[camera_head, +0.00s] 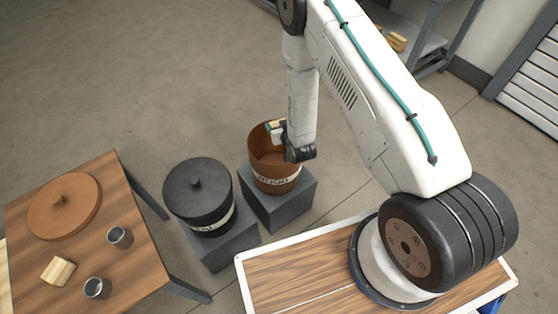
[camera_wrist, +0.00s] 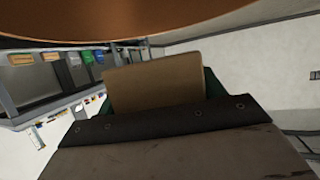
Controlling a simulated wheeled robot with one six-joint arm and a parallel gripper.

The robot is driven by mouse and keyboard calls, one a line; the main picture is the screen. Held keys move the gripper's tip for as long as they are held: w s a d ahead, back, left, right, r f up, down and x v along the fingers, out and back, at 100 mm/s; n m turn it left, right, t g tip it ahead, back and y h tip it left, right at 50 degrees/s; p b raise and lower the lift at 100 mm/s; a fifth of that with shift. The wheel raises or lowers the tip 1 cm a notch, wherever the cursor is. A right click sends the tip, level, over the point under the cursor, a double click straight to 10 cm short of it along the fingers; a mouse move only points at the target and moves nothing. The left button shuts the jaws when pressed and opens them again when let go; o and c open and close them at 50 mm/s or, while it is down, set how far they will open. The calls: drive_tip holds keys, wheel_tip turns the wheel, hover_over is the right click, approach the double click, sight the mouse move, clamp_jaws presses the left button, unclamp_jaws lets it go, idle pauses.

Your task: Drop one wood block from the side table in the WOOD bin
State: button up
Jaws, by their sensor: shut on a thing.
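The brown WOOD bin (camera_head: 272,180) stands open on a grey pedestal in the head view. My gripper (camera_head: 273,128) is at the bin's mouth and is shut on a wood block (camera_head: 276,123). In the wrist view the held wood block (camera_wrist: 153,85) sticks out past the dark gripper edge. A brown curved surface (camera_wrist: 130,18), which looks like the bin, fills the top of that view. How far the block is inside the bin is hard to tell. Another wood block (camera_head: 58,271) lies on the side table (camera_head: 135,262) at the left.
A round brown lid (camera_head: 65,205) and two metal cups, one near (camera_head: 97,288) and one far (camera_head: 120,237), are on the side table. A black bin with its lid on (camera_head: 198,195) stands between table and WOOD bin. Shelving (camera_head: 430,40) is at the back right.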

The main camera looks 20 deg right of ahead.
drive_tip(key=shift+a, duration=0.1)
drive_tip(key=o, duration=1)
drive_tip(key=shift+o, duration=0.2)
drive_tip(key=v, duration=0.7)
drive_tip(key=shift+s, duration=0.35)
drive_tip(key=shift+r, duration=0.1)
